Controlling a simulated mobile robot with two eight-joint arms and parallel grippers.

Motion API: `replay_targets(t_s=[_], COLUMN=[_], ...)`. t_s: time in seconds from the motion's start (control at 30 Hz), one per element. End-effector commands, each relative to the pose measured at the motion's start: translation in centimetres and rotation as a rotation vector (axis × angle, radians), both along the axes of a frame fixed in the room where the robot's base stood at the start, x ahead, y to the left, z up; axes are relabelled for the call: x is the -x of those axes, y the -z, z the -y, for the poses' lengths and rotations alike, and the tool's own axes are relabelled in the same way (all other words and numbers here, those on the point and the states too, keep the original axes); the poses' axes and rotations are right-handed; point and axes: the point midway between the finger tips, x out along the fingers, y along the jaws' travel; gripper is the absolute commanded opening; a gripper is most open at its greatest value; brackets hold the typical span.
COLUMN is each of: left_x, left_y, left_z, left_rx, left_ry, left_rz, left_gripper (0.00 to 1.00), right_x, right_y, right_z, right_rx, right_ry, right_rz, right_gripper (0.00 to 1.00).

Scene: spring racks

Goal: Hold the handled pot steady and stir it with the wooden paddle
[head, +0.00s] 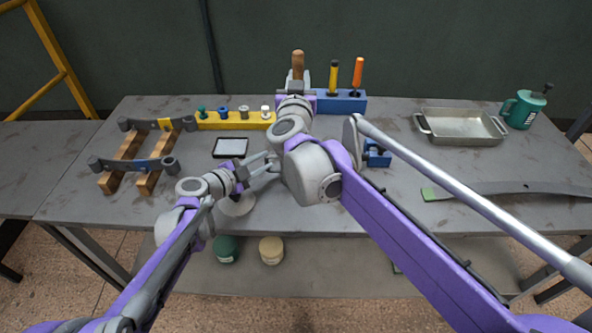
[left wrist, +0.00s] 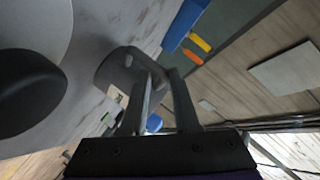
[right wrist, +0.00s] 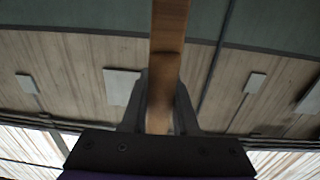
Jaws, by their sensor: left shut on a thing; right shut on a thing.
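The wooden paddle (head: 298,62) stands upright in my right gripper (head: 298,76), at the back middle of the table. In the right wrist view its brown shaft (right wrist: 168,28) runs between the two closed fingers. My left gripper (head: 271,163) reaches in just left of my right arm. The left wrist view shows its fingers closed at a dark grey rounded thing (left wrist: 116,66), which looks like part of the handled pot. My right arm hides that spot in the head view, so the pot's body and the paddle's lower end cannot be seen.
A yellow block with several pegs (head: 234,121) and a blue block with two upright tools (head: 345,104) stand at the back. A metal tray (head: 458,125) and green jug (head: 522,109) are right. Wooden bars with dark links (head: 122,158) lie left. A pale disc (head: 238,207) lies near the front edge.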

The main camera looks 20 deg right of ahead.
Motion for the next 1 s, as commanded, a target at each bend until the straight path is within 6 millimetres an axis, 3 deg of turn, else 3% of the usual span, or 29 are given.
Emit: replay_targets(t_s=[0.03,0.07,0.23,0.63,1.0], left_x=[0.0,0.0,0.0,0.4,4.3], left_y=[0.2,0.2,0.2,-0.2,-2.0], left_z=[0.0,0.0,0.0,-0.7,-6.7], left_rx=[-0.007,-0.007,-0.004,-0.002,-0.003], left_ry=[0.003,0.003,0.002,-0.001,-0.003], left_rz=[0.002,0.002,0.002,0.0,0.001], left_gripper=[0.0,0.35,0.64,0.64,0.64], right_x=[0.0,0.0,0.0,0.0,0.0], right_y=[0.0,0.0,0.0,0.0,0.0], right_z=[0.0,0.0,0.0,0.0,0.0], right_rx=[0.0,0.0,0.0,0.0,0.0], right_ry=[0.0,0.0,0.0,0.0,0.0], right_rz=[0.0,0.0,0.0,0.0,0.0], right_gripper=[0.0,0.0,0.0,0.0,0.0])
